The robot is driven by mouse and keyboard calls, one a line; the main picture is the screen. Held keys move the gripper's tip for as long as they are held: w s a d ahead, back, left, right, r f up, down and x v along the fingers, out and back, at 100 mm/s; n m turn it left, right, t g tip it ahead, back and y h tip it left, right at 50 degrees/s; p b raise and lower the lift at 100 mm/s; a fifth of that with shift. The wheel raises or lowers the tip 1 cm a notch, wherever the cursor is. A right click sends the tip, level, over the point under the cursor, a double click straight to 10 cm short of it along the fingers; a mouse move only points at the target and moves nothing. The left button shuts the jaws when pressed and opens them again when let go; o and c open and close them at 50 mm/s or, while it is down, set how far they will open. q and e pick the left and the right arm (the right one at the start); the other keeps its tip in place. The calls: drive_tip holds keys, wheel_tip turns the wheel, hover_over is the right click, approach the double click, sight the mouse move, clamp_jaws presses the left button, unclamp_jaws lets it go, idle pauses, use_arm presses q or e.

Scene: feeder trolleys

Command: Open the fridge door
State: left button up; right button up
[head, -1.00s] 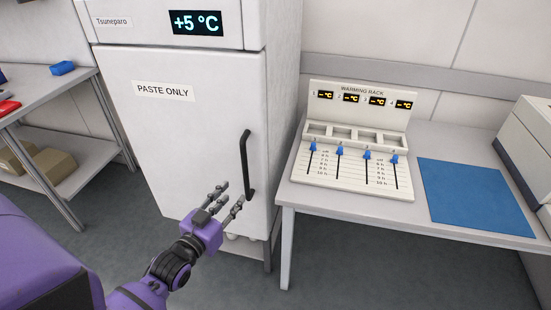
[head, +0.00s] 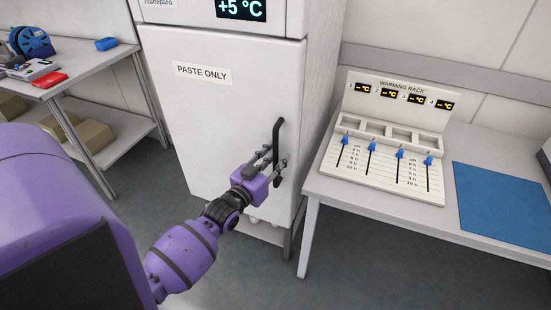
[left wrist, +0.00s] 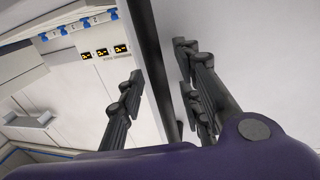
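The white fridge door (head: 222,115) carries a "PASTE ONLY" label and is closed. Its black vertical handle (head: 277,134) is on the door's right side. My purple left gripper (head: 272,161) is at the lower half of the handle, with fingers on either side of it. In the left wrist view, the dark handle bar (left wrist: 160,60) runs between the spread fingers of the left gripper (left wrist: 162,95), with gaps visible beside it. The gripper is open. My right gripper is in neither view.
A table (head: 312,190) with a warming rack (head: 385,165) and a blue mat (head: 505,195) stands right of the fridge. A grey shelf table (head: 95,72) with a red item and a blue item stands at left. Floor before the fridge is clear.

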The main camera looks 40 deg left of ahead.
use_arm(q)
clamp_jaws()
drive_tip(key=shift+s, duration=0.1)
